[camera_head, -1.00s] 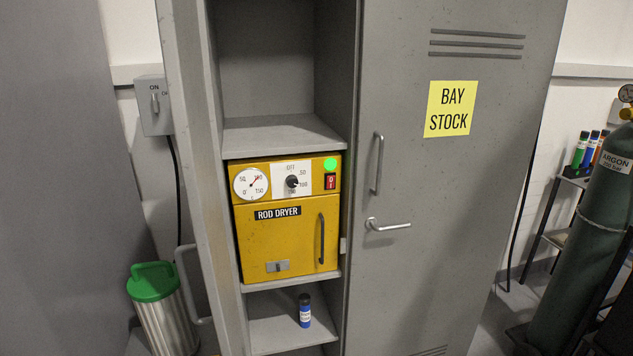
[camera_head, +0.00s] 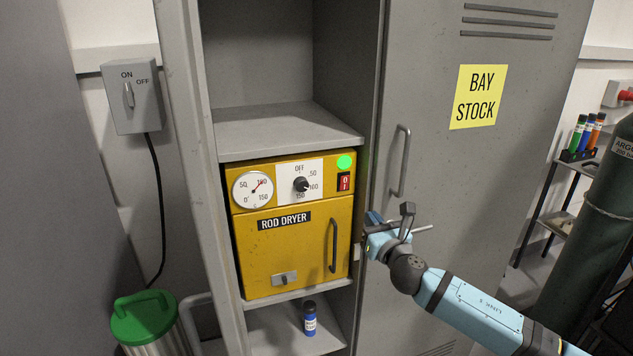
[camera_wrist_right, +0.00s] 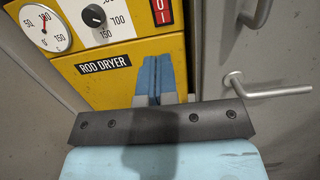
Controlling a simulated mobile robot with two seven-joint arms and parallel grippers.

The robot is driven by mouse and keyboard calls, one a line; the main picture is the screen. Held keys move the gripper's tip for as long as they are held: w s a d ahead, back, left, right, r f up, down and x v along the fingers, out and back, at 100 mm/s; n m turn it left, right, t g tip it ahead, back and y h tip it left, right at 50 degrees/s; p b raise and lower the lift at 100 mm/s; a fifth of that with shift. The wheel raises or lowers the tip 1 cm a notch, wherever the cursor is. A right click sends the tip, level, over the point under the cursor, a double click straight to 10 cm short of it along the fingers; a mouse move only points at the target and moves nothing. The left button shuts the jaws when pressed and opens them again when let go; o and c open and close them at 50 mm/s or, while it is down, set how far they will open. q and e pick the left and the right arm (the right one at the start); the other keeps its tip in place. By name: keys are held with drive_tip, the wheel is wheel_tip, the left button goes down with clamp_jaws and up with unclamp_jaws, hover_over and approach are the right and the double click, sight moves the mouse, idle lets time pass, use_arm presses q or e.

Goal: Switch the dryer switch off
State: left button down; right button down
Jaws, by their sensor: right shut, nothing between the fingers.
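The yellow rod dryer (camera_head: 290,240) sits on a shelf in the open left part of the grey locker. Its red rocker switch (camera_head: 345,182) is at the upper right of its front, below a lit green lamp (camera_head: 345,162). The switch also shows at the top edge of the right wrist view (camera_wrist_right: 162,12). A black dial (camera_head: 301,185) points near 100. A wall box (camera_head: 130,95) marked ON and OFF, its lever upright, hangs left of the locker. My right gripper (camera_head: 374,218) is shut and empty, below and right of the switch, apart from it. My left gripper is out of view.
The closed locker door with vertical handle (camera_head: 401,160) and lever handle (camera_head: 425,229) is close to my right gripper. A blue bottle (camera_head: 310,318) stands on the lower shelf. A green-lidded bin (camera_head: 145,318) stands left; a gas cylinder (camera_head: 610,200) stands right.

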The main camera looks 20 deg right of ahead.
drive_tip(key=shift+d+r, duration=0.15)
drive_tip(key=shift+r, duration=0.1)
